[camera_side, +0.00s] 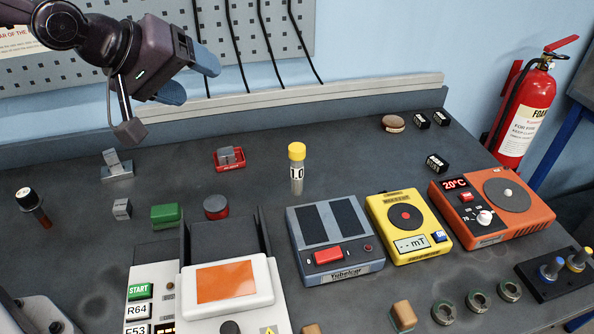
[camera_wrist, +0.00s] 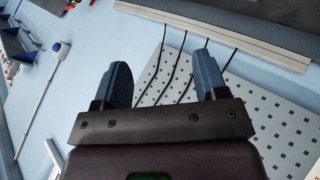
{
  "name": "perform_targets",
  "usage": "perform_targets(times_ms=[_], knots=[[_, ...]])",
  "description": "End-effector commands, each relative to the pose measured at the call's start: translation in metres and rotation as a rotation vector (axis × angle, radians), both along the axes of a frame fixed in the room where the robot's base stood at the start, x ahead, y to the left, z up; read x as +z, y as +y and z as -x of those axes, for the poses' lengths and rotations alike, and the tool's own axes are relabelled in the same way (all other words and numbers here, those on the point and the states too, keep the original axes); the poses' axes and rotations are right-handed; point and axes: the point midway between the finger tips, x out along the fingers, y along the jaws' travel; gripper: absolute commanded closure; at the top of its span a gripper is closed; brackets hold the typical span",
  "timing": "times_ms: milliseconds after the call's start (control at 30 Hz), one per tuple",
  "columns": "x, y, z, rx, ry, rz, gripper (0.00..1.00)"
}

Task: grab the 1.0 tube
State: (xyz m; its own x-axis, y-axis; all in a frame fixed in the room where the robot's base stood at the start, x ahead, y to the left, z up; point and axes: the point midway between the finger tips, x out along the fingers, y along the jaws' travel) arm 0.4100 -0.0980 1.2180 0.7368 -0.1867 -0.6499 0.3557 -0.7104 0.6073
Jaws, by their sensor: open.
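The 1.0 tube (camera_side: 297,172) stands upright on the dark bench, behind the blue-grey device. It has a yellow cap, a clear body and a label reading 1.0. My gripper (camera_side: 190,76) is high at the upper left, in front of the pegboard, well apart from the tube. In the wrist view my gripper (camera_wrist: 164,80) shows two blue fingers spread wide with nothing between them. The tube is not visible in the wrist view.
A blue-grey device (camera_side: 335,246), a yellow meter (camera_side: 407,226) and an orange hot plate (camera_side: 490,207) stand in front and right of the tube. A red tray (camera_side: 229,167) with a grey block lies left of it. The bench immediately around the tube is clear.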

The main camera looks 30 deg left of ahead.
Motion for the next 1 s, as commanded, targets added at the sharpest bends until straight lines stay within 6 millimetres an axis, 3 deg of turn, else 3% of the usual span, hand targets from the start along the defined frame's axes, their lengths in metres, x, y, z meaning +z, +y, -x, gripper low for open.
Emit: perform_targets(times_ms=[100,400,533,700,833,1000], knots=[[-0.027,-0.032,-0.038,0.093,-0.018,0.270,0.34],[-0.080,-0.088,-0.106,0.406,-0.014,1.103,0.34],[-0.102,-0.091,-0.125,0.579,-0.007,1.493,0.34],[-0.128,-0.079,-0.139,0.777,-0.030,1.916,0.34],[-0.141,-0.068,-0.143,0.864,-0.061,2.102,0.34],[-0.156,-0.064,-0.143,0.899,-0.077,2.177,0.34]])
